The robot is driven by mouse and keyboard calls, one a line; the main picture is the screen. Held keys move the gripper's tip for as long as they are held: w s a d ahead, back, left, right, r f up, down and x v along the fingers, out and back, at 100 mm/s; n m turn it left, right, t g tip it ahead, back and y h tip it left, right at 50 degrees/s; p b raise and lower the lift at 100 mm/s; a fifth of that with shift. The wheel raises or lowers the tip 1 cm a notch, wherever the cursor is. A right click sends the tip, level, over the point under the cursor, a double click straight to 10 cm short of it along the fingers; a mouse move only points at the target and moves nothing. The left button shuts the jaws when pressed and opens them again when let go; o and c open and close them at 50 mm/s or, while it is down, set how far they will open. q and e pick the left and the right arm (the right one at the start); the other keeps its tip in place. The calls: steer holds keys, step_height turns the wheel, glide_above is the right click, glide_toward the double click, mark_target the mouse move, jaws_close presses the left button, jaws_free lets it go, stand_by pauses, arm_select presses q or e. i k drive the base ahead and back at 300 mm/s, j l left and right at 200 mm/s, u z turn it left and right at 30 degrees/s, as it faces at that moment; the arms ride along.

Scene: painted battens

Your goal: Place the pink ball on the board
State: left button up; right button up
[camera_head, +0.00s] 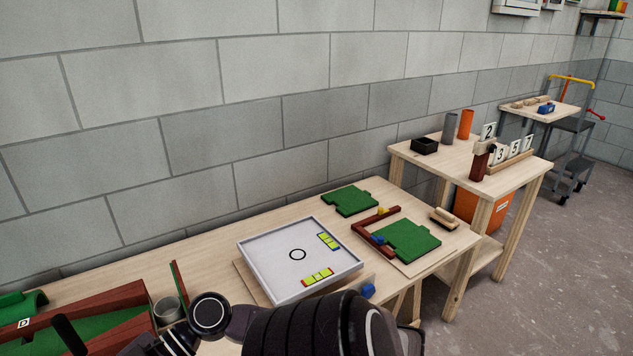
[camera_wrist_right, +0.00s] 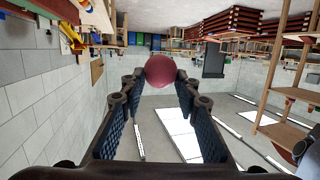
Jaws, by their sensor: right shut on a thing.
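The ball (camera_wrist_right: 160,70), a dull dark pink, sits between the fingertips of my right gripper (camera_wrist_right: 158,82) in the right wrist view. That gripper is shut on it, with its dark fingers on both sides. The ball does not show in the head view. The board (camera_head: 270,249) is a pale grey square with a raised rim, a black ring near its middle and two yellow-green spirit levels along its edges. It lies on the wooden bench in the head view, with nothing round on it. I cannot make out my left gripper.
Green plates (camera_head: 350,200) and a dark red corner piece (camera_head: 358,228) lie right of the board. A blue knob (camera_head: 368,290) is at its near right. A grey cup (camera_head: 168,309) and a red-edged green trough (camera_head: 95,318) stand at left. My dark arm crosses the bottom.

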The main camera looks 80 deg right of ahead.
mark_target(298, 255)
steer(key=k+l, duration=0.15)
steer(key=l, duration=0.2)
steer(key=k+l, duration=0.15)
steer(key=l, duration=0.2)
steer(key=k+l, duration=0.2)
steer(key=l, duration=0.15)
steer(key=k+l, duration=0.15)
steer(key=l, duration=0.2)
steer(key=k+l, duration=0.15)
steer(key=l, duration=0.2)
steer(key=k+l, duration=0.15)
steer(key=l, duration=0.25)
steer(key=k+l, duration=0.15)
steer(key=l, duration=0.2)
steer(key=z, duration=0.05)
